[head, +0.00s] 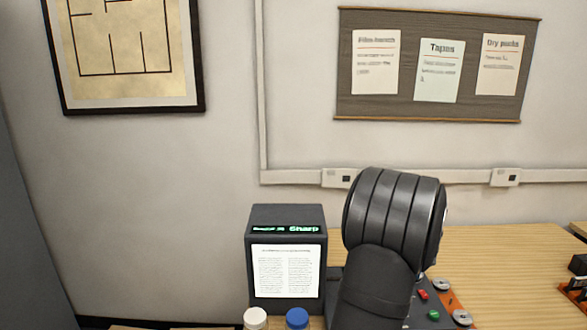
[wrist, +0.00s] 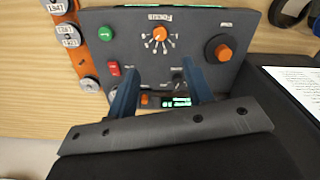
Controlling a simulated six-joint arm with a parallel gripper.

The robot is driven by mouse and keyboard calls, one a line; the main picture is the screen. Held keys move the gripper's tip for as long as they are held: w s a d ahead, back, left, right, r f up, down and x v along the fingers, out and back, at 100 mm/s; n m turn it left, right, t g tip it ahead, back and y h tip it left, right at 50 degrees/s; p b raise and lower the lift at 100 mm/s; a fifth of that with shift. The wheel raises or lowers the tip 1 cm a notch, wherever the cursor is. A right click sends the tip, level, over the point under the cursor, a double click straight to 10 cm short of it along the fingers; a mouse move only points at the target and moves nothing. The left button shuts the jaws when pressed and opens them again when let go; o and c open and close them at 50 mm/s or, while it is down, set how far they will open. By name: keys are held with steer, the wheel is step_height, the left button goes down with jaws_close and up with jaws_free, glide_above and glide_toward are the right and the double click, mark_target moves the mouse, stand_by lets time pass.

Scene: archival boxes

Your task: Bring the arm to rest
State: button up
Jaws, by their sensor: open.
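My gripper (wrist: 162,88) shows in the wrist view as two dark blue fingers standing apart, with nothing between them. It is over the lower part of a dark grey control panel (wrist: 185,45), which has a central orange knob (wrist: 162,33), another orange knob at the right, a green button and a red switch. I cannot tell whether the fingers touch the panel. In the head view my dark arm rises in front of the desk and hides most of the panel; the gripper itself is hidden there.
A dark reader (head: 286,215) with a lit page and the word "Sharp" stands left of my arm. A white cap (head: 255,319) and a blue cap (head: 297,318) are in front of it. An orange rack (wrist: 72,45) with round labelled pieces lies beside the panel. Bare desk (head: 500,255) extends right.

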step_height(320, 180, down, 14)
steer(key=shift+r, duration=0.25)
steer(key=shift+f, duration=0.25)
steer(key=n, duration=0.6)
steer(key=shift+r, duration=0.1)
step_height(320, 180, up, 15)
stand_by(2.5)
